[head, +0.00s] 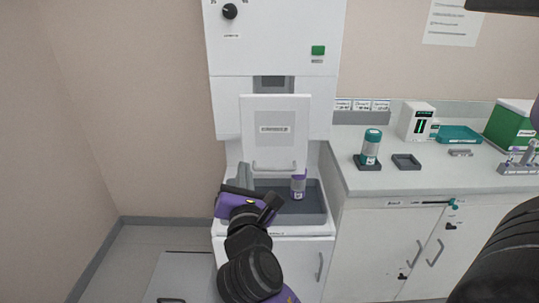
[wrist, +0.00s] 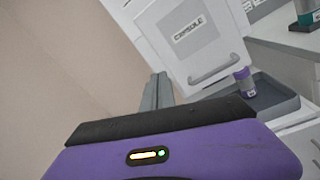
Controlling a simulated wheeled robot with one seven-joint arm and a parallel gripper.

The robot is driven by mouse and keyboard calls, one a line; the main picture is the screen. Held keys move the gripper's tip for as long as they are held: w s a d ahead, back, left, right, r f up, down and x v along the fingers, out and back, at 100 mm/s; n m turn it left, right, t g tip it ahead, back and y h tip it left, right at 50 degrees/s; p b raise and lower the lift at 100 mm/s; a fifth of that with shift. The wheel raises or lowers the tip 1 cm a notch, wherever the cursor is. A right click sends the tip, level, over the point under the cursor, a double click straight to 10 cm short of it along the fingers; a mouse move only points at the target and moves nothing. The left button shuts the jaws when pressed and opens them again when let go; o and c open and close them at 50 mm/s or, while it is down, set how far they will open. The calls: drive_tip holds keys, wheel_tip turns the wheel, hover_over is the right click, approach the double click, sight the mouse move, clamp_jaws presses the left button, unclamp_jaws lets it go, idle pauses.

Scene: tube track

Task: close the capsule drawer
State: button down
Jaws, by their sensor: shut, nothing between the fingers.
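The capsule drawer (head: 275,112) has a white front with a label and a bar handle low on it. In the wrist view the drawer (wrist: 188,52) reads "CAPSULE", and its front stands out from the machine. My gripper (head: 243,174) is shut and empty, its grey fingers at the lower left of the drawer front. In the wrist view my gripper (wrist: 158,90) is below and left of the handle; I cannot tell whether it touches the drawer.
A grey tray (head: 312,212) lies below the drawer, with a purple-topped tube (head: 298,187) upright in it. The white machine (head: 222,62) rises behind. The counter (head: 420,180) at right holds a teal-capped tube (head: 370,146). Floor at left is clear.

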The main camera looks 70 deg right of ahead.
drive_tip(key=s+f+n+g, duration=0.1)
drive_tip(key=s+n+g, duration=0.1)
drive_tip(key=s, duration=0.1)
drive_tip(key=n+p, duration=0.1)
approach(260, 142)
drive_tip(key=x, duration=0.7)
drive_tip(key=shift+w+d+p, duration=0.2)
drive_tip(key=shift+d+p, duration=0.2)
drive_tip(key=shift+d, duration=0.1)
drive_tip(key=p+x, duration=0.1)
drive_tip(key=x, duration=1.4)
drive_tip(key=p+x, duration=0.1)
drive_tip(key=x, duration=0.7)
drive_tip(key=shift+s+r+p, duration=0.2)
drive_tip(key=shift+r+p, duration=0.05)
drive_tip(key=shift+p, duration=0.05)
drive_tip(key=shift+r, duration=0.2)
drive_tip(key=shift+d+r, duration=0.1)
drive_tip(key=shift+r, duration=0.05)
